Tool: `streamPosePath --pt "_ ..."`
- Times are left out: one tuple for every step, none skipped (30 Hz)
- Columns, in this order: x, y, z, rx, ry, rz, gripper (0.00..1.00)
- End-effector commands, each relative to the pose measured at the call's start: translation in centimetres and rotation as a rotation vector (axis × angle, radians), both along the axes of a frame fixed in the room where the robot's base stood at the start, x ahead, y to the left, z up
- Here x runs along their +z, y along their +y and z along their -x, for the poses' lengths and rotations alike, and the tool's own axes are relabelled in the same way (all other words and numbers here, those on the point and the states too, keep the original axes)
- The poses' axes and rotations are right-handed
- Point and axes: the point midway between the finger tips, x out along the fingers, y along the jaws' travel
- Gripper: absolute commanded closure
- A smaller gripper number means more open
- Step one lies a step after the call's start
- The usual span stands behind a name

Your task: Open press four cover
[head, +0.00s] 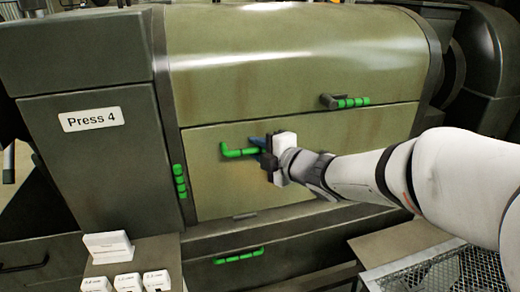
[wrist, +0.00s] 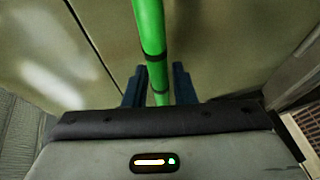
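The press (head: 105,165), labelled "Press 4" (head: 92,119), fills the middle of the head view. Its lower olive panel (head: 215,190) carries a green L-shaped handle (head: 236,153) and sits flush and closed. The upper curved cover (head: 290,70) is also closed and has its own green-gripped handle (head: 352,102). My gripper (head: 257,141) is at the right end of the L-shaped handle. In the wrist view, a green bar (wrist: 149,30) with dark bands runs between the two blue fingers of my gripper (wrist: 159,78). The fingers flank the bar with what look like narrow gaps.
A vertical green grip (head: 180,181) is left of the lower panel, and a green handle (head: 240,256) is below it. White labelled blocks (head: 125,282) stand at the bottom left. A wire-mesh tray (head: 440,275) lies at the lower right, under my arm.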

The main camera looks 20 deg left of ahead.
Motion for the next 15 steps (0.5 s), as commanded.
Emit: streamPosePath --pt "0.0 0.01 0.02 0.0 0.0 0.0 0.81" --pt "0.0 0.01 0.02 0.0 0.0 0.0 0.83" --pt "0.0 0.02 0.02 0.0 0.0 0.0 0.86" --pt "0.0 0.02 0.02 0.001 0.0 0.0 0.89" --pt "0.0 0.02 0.03 0.001 0.0 0.0 0.91" --pt "0.0 0.02 0.03 0.001 0.0 0.0 0.95" --pt "0.0 0.03 0.04 0.001 0.0 0.0 0.97" --pt "0.0 0.03 0.04 0.001 0.0 0.0 0.99" --pt "0.0 0.04 0.04 0.001 0.0 0.0 1.0" --pt "0.0 0.04 0.04 0.001 0.0 0.0 1.0" --pt "0.0 0.05 0.05 0.001 0.0 0.0 1.0" --pt "0.0 0.05 0.05 0.001 0.0 0.0 1.0" --pt "0.0 0.06 0.06 0.001 0.0 0.0 1.0" --pt "0.0 0.06 0.06 0.001 0.0 0.0 1.0" --pt "0.0 0.07 0.06 0.001 0.0 0.0 1.0"
